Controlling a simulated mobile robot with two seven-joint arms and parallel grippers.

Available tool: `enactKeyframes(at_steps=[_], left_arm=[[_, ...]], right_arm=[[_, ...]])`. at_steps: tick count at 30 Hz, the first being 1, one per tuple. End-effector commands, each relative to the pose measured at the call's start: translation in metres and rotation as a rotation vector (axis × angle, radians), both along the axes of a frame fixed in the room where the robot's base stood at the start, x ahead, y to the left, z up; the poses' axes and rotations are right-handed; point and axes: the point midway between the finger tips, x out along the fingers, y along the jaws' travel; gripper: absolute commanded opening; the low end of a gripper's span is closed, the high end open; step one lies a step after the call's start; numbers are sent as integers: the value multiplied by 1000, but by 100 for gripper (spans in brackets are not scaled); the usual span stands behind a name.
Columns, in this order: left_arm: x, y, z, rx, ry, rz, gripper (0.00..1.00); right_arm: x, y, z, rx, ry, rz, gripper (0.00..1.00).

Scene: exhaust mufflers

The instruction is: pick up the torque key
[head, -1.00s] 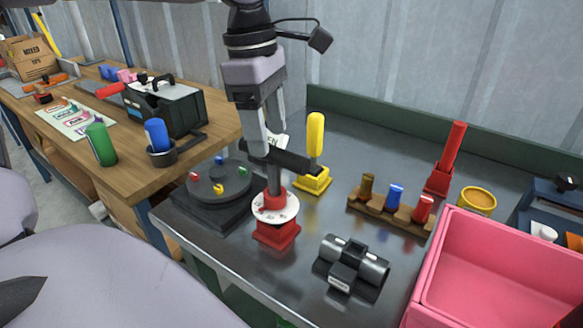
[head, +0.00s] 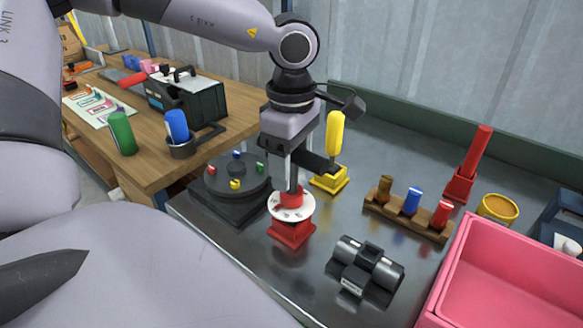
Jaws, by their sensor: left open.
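A red-topped piece with a round white marked dial (head: 280,209), which I take to be the torque key, stands upright in a red block (head: 291,233) on the metal bench. My left gripper (head: 291,180) points down directly over it, jaws open. Its fingers reach down to the red top (head: 291,197). The near finger covers part of that top, so I cannot tell whether they touch it. My right gripper is not in view.
A dark turntable (head: 232,188) with coloured pegs is to the left. A yellow handle (head: 335,135) stands close behind the gripper. A peg rack (head: 405,215), a dark clamp-like part (head: 365,270) and a pink bin (head: 510,275) are to the right.

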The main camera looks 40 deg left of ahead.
Motion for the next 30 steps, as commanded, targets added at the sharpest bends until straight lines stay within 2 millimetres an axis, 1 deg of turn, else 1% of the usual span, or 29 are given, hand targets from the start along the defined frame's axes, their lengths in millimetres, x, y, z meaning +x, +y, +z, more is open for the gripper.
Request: enactKeyframes(at_steps=[1, 2, 3, 6, 23, 26, 30], left_arm=[[0, 0, 0, 0, 0, 0, 59], [0, 0, 0, -1, 0, 0, 50], [0, 0, 0, -1, 0, 0, 37], [0, 0, 0, -1, 0, 0, 7], [1, 0, 4, -1, -3, 1, 5], [1, 0, 11, -1, -4, 1, 5], [1, 0, 29, -1, -8, 1, 5]], right_arm=[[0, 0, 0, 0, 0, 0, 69], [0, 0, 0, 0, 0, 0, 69], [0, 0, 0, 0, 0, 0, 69], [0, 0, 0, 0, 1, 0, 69], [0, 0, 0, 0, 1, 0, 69], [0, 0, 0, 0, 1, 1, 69], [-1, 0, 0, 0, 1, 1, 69]])
